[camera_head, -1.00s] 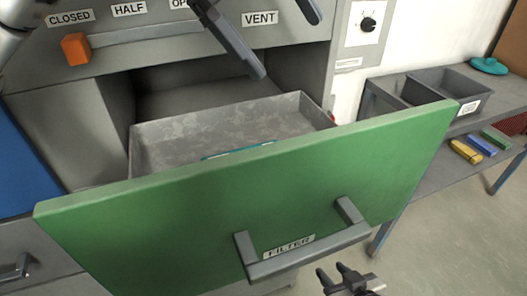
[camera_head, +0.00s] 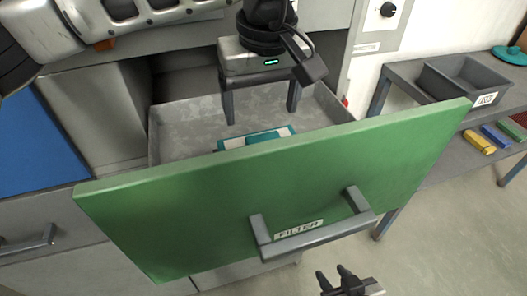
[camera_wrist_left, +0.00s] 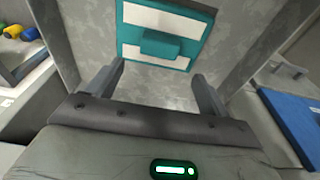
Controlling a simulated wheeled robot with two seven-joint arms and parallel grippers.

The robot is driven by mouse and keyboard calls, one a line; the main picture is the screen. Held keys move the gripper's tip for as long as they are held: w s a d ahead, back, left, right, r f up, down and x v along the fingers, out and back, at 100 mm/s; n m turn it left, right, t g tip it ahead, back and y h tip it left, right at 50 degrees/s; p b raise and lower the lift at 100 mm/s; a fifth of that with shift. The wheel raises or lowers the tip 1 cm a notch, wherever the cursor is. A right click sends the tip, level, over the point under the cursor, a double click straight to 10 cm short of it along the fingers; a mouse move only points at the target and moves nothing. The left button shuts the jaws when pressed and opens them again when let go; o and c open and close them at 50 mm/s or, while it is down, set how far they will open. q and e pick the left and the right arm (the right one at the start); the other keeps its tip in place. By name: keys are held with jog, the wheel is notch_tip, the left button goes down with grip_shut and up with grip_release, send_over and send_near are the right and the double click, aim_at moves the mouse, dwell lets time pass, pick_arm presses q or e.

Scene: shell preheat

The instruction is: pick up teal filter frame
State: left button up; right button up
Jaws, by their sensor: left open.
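The teal filter frame (camera_head: 268,136) lies in the grey drawer (camera_head: 185,125), partly hidden behind its green front. In the left wrist view the frame (camera_wrist_left: 160,44) is a teal rim around pale panels, with a raised teal block across its middle. My left gripper (camera_head: 262,114) is open above the drawer, fingers pointing down, with nothing between them. In the left wrist view its fingertips (camera_wrist_left: 157,70) are apart, short of the frame's near edge, with the block ahead of the gap. My right gripper (camera_head: 333,274) is low in front of the drawer, its fingers apart and empty.
The drawer's green front (camera_head: 280,190) stands tall with a handle (camera_head: 315,236) labelled FILTER. Drawer walls flank the frame. A bench at right holds a grey bin (camera_head: 465,80), a teal lid (camera_head: 510,55) and coloured blocks (camera_head: 495,135). A blue panel (camera_head: 40,150) is at left.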

aim_at(263, 138)
pick_arm(q)
jog(key=shift+d+f+p, duration=0.15)
jog(key=shift+f+p, duration=0.75)
jog(key=shift+f, duration=2.1)
jog(key=c, duration=1.6)
